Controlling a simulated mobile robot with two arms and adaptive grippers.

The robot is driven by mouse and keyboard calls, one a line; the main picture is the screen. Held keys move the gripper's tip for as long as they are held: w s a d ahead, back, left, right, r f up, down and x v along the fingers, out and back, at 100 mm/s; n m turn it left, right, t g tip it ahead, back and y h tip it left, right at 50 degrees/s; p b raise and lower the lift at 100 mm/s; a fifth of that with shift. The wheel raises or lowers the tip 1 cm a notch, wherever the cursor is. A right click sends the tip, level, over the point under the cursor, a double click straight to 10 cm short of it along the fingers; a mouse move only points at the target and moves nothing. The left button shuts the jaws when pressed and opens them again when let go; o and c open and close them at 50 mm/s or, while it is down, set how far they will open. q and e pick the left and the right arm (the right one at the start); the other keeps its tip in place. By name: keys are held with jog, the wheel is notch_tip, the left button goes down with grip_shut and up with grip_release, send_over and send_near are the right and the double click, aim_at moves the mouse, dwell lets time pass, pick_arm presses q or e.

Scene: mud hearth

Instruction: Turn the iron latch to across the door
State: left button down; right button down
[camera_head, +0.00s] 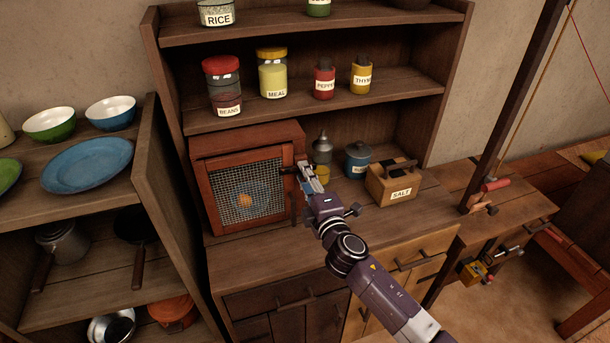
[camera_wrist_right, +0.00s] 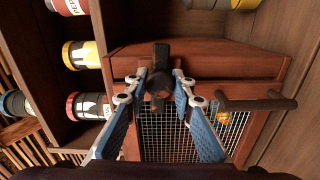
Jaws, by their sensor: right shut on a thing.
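The small reddish-brown cabinet (camera_head: 200,155) has a wire-mesh door (camera_head: 235,200) that looks shut. The dark iron latch (camera_wrist_right: 160,78) sits at the door's edge in the wrist view. Its long side appears to run crosswise to that edge, reaching from the cabinet frame onto the door frame. My right gripper (camera_head: 303,172) is at the door's right edge, its blue-sided fingers closed on the latch. It also shows in the wrist view (camera_wrist_right: 158,86), with one fingertip on each side of the latch. My left gripper is in neither view.
A dark door handle (camera_wrist_right: 256,103) is close beside the latch. A salt box (camera_head: 393,185) and a blue canister (camera_head: 357,160) stand right of the cabinet. Jars, including beans (camera_head: 223,88), line the shelf above. Bare worktop (camera_head: 265,258) lies in front of the cabinet.

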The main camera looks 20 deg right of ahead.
jog(key=shift+f+n, duration=0.15)
jog(key=shift+n, duration=0.35)
jog(key=c, duration=1.6)
grip_release()
jog(key=s, duration=1.2)
jog(key=shift+d, duration=0.15)
jog(key=shift+d, duration=0.1)
